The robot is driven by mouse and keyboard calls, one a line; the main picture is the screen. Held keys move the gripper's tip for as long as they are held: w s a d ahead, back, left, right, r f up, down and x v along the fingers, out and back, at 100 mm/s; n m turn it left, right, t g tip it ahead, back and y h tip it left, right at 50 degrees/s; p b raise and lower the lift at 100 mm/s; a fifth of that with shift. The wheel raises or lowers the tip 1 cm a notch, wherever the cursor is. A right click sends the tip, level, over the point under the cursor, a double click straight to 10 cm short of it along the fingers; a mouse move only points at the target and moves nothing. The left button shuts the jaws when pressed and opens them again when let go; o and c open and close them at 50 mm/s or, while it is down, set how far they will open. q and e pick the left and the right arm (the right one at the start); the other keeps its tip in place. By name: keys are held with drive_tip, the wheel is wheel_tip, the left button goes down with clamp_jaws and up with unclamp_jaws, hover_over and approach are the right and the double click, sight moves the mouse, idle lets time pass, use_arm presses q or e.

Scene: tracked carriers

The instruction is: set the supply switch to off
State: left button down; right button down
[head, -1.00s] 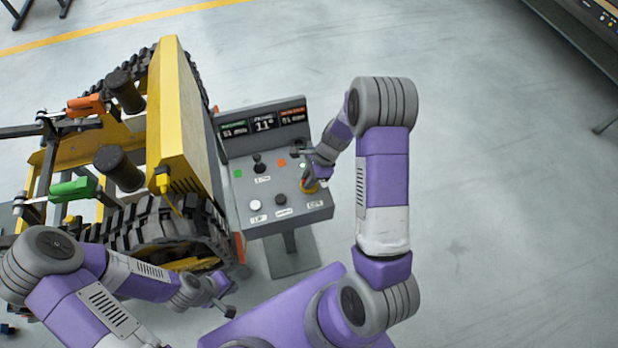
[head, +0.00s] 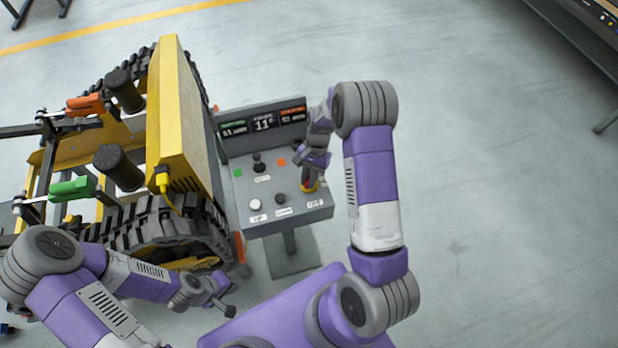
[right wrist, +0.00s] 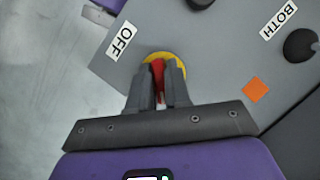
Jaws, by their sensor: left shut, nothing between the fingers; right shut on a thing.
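The supply switch is a red handle (right wrist: 158,70) on a round yellow base (right wrist: 150,57), at the right front of the grey console; the yellow base also shows in the head view (head: 310,188). A white OFF label (right wrist: 122,41) lies beside it. My right gripper (right wrist: 163,72) is shut on the red handle, one finger on each side, and hides much of it. In the head view my right gripper (head: 309,181) comes down on the switch from above. I cannot tell the exact handle setting. My left gripper (head: 229,311) is shut and empty, low and left of the console stand.
Display screens (head: 262,124) stand behind. A yellow tracked carrier (head: 175,120) is close on the left.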

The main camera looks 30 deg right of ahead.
drive_tip(key=n+g+h, duration=0.1)
drive_tip(key=n, duration=0.3)
drive_tip(key=shift+w+n+b, duration=0.1)
drive_tip(key=shift+n+b, duration=0.2)
drive_tip(key=shift+b, duration=0.05)
drive_tip(key=shift+n+g+h, duration=0.3)
drive_tip(key=shift+n+h, duration=0.5)
drive_tip(key=shift+n, duration=0.8)
drive_tip(key=shift+n+b, duration=0.3)
drive_tip(key=c, duration=1.2)
unclamp_jaws()
drive_tip(key=shift+o, duration=0.2)
drive_tip(key=v, duration=0.7)
drive_tip(key=shift+r, duration=0.3)
drive_tip(key=shift+w, duration=0.1)
